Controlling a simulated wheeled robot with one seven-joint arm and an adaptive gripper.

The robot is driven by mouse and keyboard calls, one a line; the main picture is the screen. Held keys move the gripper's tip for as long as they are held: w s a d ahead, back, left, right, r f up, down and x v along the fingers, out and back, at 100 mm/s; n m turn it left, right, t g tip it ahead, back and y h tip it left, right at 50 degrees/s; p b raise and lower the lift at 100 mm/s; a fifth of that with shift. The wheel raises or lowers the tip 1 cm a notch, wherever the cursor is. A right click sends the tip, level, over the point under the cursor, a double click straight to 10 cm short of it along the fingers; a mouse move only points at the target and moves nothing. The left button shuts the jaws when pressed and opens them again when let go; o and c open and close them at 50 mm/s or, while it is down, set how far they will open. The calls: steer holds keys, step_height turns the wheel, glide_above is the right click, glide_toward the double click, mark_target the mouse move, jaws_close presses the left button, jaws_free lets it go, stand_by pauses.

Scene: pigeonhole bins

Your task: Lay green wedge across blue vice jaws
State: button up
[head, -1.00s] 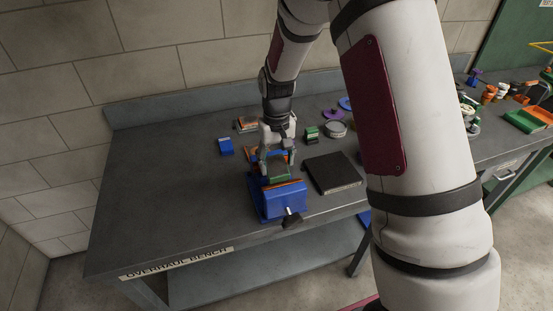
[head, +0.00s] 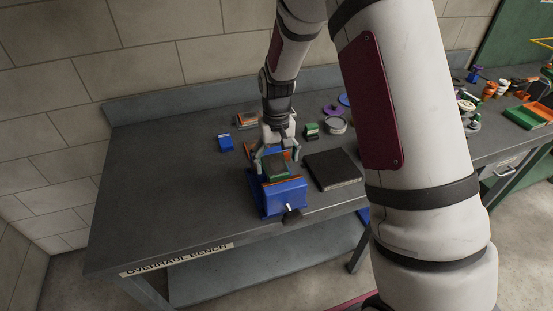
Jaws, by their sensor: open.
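The blue vice (head: 285,195) stands near the front edge of the bench, with orange strips along its jaws and a dark handle at the front. The green wedge (head: 277,172) lies on top at the jaws, its upper face dark. My gripper (head: 276,164) is open, pointing down, with its fingers spread to either side of the wedge. Whether the fingertips touch the wedge is too small to tell. The wedge's underside is hidden.
A dark flat box (head: 333,170) lies close to the right of the vice. A small blue block (head: 226,142), a green block (head: 311,130), a grey round dish (head: 336,125) and a purple ring (head: 333,110) stand behind. The bench's left side is clear.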

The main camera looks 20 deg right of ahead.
mark_target(277, 164)
steer(key=shift+r, duration=0.1)
steer(key=shift+r+p, duration=0.45)
steer(key=shift+r, duration=1.95)
step_height(277, 164, up, 12)
steer(key=shift+s+r, duration=0.1)
steer(key=s+r+t+b, duration=0.2)
steer(key=s+r+t, duration=0.1)
steer(key=s+r, duration=0.8)
steer(key=s+f+t, duration=0.2)
steer(key=s, duration=1.2)
steer(key=shift+f+t+b, duration=0.15)
steer(key=shift+t+b, duration=0.15)
steer(key=shift+b, duration=0.1)
